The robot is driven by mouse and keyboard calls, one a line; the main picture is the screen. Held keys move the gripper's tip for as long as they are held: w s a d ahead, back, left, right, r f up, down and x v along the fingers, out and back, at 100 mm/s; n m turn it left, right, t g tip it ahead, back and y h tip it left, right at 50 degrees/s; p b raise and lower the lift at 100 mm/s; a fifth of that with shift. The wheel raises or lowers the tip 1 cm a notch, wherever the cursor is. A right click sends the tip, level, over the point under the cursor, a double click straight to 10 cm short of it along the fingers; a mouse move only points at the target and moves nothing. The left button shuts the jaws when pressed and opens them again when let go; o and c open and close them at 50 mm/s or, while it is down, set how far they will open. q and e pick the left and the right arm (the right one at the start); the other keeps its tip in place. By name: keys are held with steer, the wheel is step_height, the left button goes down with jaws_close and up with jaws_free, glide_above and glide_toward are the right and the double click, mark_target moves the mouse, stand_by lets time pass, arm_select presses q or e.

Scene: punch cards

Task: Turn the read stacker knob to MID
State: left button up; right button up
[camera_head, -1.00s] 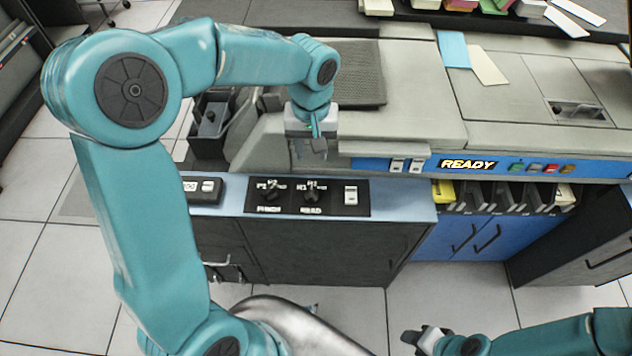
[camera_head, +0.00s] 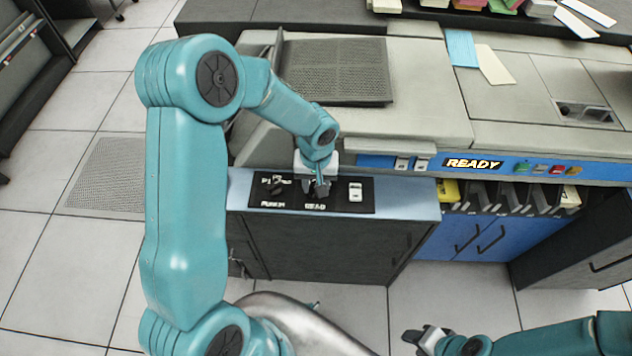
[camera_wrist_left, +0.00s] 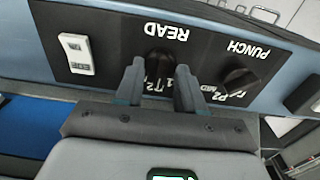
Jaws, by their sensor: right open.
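The black read knob (camera_wrist_left: 160,62) is on the black control panel (camera_head: 340,206), below the printed word READ in the left wrist view. In the head view my left gripper (camera_head: 316,190) is over it and mostly hides it. In the left wrist view my left gripper (camera_wrist_left: 160,75) has its two fingers apart, pointing at the panel, with the knob between the fingertips. I cannot tell whether they touch it. The knob's position marks are partly hidden by the fingers, so its setting is unclear. My right gripper (camera_head: 426,338) is open and empty at the bottom of the head view.
The punch knob (camera_wrist_left: 240,80) is close beside the read knob, next to one finger. A white rocker switch (camera_wrist_left: 76,53) is on the other side. The blue panel with the READY sign (camera_head: 472,163) and the card stackers (camera_head: 512,198) stand to the right.

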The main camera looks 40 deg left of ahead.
arm_select(q)
steer(key=shift+c, duration=0.3)
jaws_close()
steer(key=shift+m, duration=0.5)
steer(key=m+b, duration=0.1)
steer(key=m, duration=0.1)
steer(key=shift+m, duration=0.4)
steer(key=m+b, duration=0.1)
steer(key=m, duration=0.3)
steer(key=shift+m, duration=0.4)
steer(key=shift+o, duration=0.3)
jaws_free()
